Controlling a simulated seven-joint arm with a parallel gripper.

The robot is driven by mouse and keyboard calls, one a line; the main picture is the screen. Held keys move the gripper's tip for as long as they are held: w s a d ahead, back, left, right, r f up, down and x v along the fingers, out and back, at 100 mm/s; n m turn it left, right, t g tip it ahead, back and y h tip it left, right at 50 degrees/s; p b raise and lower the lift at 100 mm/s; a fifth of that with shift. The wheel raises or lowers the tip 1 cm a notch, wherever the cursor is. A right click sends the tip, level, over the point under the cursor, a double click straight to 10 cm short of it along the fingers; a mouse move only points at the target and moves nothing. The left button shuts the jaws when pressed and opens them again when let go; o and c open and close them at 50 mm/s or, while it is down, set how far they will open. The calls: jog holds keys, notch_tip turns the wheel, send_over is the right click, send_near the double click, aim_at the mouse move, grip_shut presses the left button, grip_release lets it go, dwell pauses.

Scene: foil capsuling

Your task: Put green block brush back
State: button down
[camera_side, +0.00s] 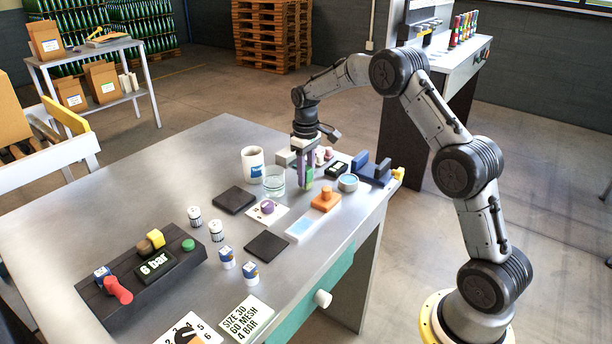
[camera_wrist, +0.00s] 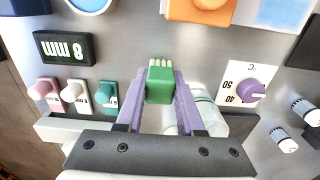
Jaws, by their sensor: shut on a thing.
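My gripper (camera_side: 306,182) points down over the right part of the steel table, beside the clear glass. In the side view only a little green of the brush shows between the fingertips. I cannot tell whether it touches the table. A row of small pieces with pink (camera_wrist: 45,90), cream (camera_wrist: 76,92) and teal (camera_wrist: 107,93) tops stands left of the gripper in the wrist view, by a pale grey bar (camera_wrist: 75,130).
The clear glass (camera_side: 274,183) and white mug (camera_side: 252,164) stand close left of my gripper. An orange-knobbed block (camera_side: 326,200), round tin (camera_side: 348,183), blue holder (camera_side: 374,172) and "8 mm" display (camera_wrist: 65,47) crowd the right.

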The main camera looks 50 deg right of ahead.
jog(key=shift+f, duration=0.3)
jog(key=shift+f, duration=0.15)
jog(key=c, duration=0.5)
grip_release()
